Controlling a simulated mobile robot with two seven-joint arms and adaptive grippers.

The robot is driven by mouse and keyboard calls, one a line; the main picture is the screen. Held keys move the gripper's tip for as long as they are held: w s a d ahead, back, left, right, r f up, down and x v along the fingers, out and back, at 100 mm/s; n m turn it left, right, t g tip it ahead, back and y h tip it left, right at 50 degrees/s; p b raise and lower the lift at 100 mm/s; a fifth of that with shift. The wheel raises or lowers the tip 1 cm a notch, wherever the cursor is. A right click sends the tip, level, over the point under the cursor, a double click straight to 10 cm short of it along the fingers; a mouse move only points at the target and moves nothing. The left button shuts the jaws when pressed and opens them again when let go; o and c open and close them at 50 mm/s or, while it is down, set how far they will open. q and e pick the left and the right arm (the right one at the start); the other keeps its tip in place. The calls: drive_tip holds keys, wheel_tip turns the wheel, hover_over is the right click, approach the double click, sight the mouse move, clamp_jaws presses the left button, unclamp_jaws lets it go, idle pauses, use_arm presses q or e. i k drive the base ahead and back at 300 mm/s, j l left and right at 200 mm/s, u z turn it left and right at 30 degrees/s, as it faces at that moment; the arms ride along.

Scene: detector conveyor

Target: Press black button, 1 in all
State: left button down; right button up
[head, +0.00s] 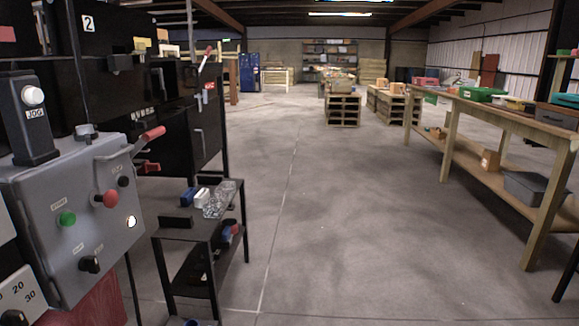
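A grey control box (55,225) stands at the left edge of the head view, its front face turned partly toward me. A small round black button (124,182) sits on the upper right of that face, just right of a red mushroom button (110,198). A bright white round light or button (131,222) is at the right edge. A black selector knob (90,264) is lower down. Neither of my grippers shows in the head view.
A lever with a red handle (150,134) juts from the box's right side. A white JOG button (33,95) tops a black post. A small black table (190,232) holding small items stands right of the box. A wooden workbench (505,122) is at right. The middle floor is clear.

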sight(123, 182)
drive_tip(key=i+u, duration=0.1)
drive_tip(key=u, duration=1.2)
drive_tip(key=i+l+u, duration=0.1)
drive_tip(key=l+u, duration=0.25)
drive_tip(key=i+l+u, duration=0.1)
drive_tip(key=l+u, duration=0.15)
drive_tip(key=u, duration=0.15)
drive_tip(key=l+u, duration=0.75)
drive_tip(key=l, duration=0.65)
drive_tip(key=k+l, duration=0.1)
drive_tip(key=l, duration=0.4)
drive_tip(key=k+l, duration=0.1)
drive_tip(key=l, duration=0.4)
